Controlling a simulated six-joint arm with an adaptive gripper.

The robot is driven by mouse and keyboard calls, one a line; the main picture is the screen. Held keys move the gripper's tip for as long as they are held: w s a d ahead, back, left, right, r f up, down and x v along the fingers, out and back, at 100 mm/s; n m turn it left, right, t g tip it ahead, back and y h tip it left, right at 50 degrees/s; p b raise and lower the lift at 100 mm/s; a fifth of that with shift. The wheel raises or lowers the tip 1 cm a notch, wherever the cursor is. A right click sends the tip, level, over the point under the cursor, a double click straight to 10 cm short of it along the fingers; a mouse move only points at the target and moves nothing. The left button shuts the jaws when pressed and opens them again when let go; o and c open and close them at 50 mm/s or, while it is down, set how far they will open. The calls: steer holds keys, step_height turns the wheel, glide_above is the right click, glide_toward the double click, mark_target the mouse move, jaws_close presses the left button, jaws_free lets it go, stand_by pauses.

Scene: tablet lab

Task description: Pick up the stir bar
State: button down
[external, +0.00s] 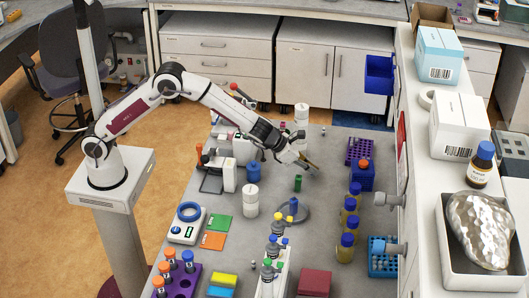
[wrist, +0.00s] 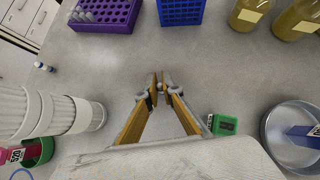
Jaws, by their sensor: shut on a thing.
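My gripper (external: 312,165) is over the grey bench, at the right end of my outstretched arm. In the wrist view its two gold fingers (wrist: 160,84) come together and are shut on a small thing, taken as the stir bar. Small pale bits show at the fingertips, but the fingers mostly hide the held thing and its outline is unclear. In the external view the stir bar is too small to make out. No other stir bar shows clearly on the bench near my gripper.
A purple rack (wrist: 105,14) and a blue rack (wrist: 181,11) stand beyond the fingertips. A green block (wrist: 224,124) and a round metal dish (wrist: 294,130) are on the right, white ribbed containers (wrist: 62,118) on the left. Amber bottles (external: 349,222) line the bench's right side.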

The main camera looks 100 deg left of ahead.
steer(key=shift+r, duration=4.7)
steer(key=shift+d, duration=0.1)
